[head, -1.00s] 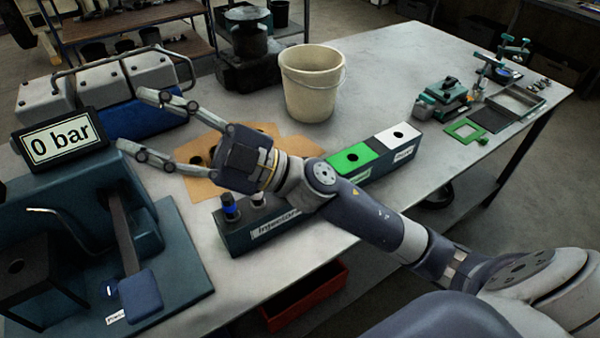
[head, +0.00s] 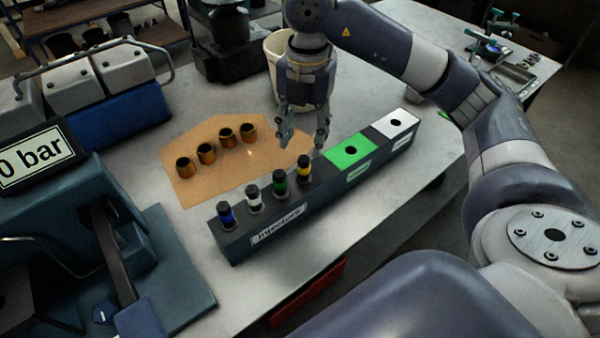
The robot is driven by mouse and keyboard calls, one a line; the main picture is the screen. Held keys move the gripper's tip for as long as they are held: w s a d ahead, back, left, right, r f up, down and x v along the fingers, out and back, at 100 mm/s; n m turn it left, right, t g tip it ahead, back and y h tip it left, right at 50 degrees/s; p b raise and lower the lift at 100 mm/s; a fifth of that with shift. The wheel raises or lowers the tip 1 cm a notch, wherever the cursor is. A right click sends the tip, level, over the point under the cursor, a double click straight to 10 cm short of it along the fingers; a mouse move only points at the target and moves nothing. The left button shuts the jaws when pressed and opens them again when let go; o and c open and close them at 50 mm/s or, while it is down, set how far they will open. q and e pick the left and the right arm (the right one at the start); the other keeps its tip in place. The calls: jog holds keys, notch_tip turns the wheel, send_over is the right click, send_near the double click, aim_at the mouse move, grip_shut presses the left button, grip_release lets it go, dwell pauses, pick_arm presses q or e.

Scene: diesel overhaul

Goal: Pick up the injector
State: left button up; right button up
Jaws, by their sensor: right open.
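Several injectors stand upright in the dark teal rack labelled "Injectors" (head: 232,248). From left to right they are a blue-banded injector (head: 226,215), a white-banded injector (head: 253,199), a green-banded injector (head: 280,184) and a yellow-banded injector (head: 304,170). My right gripper (head: 303,146) points down with its fingers apart, just behind and above the yellow-banded injector. Nothing shows between its fingers. I cannot tell whether a fingertip touches the rack. My left gripper is not in view.
The rack's right part has a green block (head: 352,150) and a white block (head: 396,123), each with an empty hole. Several copper-coloured sleeves (head: 206,153) stand on a tan mat (head: 216,180) behind the rack. A cream bucket (head: 276,47) stands behind my gripper. A "0 bar" tester (head: 38,158) is at left.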

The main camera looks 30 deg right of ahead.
aim_at(304, 158)
jog(key=shift+d+f, duration=0.1)
jog(key=shift+d, duration=0.4)
notch_tip(304, 158, down, 5)
jog(key=shift+p, duration=0.5)
jog(key=f, duration=0.1)
jog(key=f+p, duration=0.1)
jog(key=f, duration=0.1)
jog(key=f+p, duration=0.1)
jog(key=shift+w+a+f, duration=0.15)
jog(key=shift+w+f, duration=0.15)
jog(key=shift+f, duration=0.35)
grip_shut()
